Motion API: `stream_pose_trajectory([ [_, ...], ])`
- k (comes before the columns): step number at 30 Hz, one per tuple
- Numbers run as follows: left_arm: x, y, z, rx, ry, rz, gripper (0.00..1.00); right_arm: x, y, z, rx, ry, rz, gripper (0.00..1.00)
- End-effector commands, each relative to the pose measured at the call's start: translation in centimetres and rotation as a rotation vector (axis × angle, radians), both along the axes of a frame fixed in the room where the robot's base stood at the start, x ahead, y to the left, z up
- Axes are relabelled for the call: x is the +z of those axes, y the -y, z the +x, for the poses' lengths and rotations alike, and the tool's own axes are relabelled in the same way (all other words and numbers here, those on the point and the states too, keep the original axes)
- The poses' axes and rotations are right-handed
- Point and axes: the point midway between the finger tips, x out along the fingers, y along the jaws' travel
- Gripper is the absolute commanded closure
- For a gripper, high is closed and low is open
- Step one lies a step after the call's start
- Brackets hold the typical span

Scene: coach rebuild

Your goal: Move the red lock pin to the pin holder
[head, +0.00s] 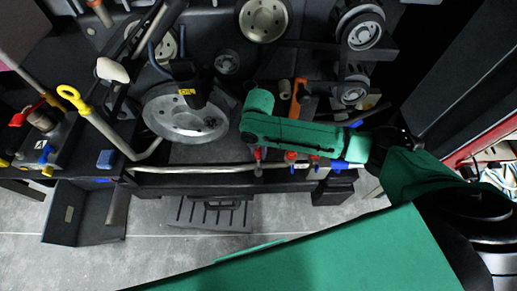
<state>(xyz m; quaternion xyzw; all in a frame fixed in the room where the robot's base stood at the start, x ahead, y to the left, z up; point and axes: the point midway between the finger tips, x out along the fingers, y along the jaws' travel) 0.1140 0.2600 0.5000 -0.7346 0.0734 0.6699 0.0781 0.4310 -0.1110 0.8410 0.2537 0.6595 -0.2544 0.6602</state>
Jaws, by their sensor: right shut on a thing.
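My right arm comes in from the right and its green end hangs over the front edge of the machine bench. The right gripper (258,146) is mostly hidden beneath that green end. It is shut on what looks like the red lock pin (258,158), a small red piece with a grey lower part. More small red pieces (291,157) with blue parts stand to its right along the front ledge, partly under my arm. Which part is the pin holder I cannot tell for certain. My left gripper is not in view.
A large grey disc (185,118) lies left of my arm. A pale bar (215,168) runs along the bench front. A yellow-ringed lever (72,97) and a unit with a red handle (28,111) stand at the left. A dark open box (88,215) sits below.

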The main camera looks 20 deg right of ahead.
Motion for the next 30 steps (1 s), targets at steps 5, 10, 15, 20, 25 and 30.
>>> stream_pose_trajectory([
  [5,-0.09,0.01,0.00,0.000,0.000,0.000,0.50,-0.39,-0.04,0.02,0.001,0.001,0.001,1.00],
  [10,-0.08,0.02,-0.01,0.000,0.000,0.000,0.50,-0.38,-0.03,0.01,0.001,0.001,0.001,1.00],
  [15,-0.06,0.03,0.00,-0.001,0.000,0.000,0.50,-0.38,-0.02,0.01,0.001,0.001,0.001,1.00],
  [20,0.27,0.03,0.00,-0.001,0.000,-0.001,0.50,-0.74,0.00,-0.06,0.000,-0.001,0.000,1.00],
  [25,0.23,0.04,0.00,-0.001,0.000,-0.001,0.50,-0.94,0.00,-0.04,0.001,-0.001,0.001,1.00],
  [30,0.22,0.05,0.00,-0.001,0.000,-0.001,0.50,-0.92,-0.01,-0.03,0.001,0.001,0.001,1.00],
])
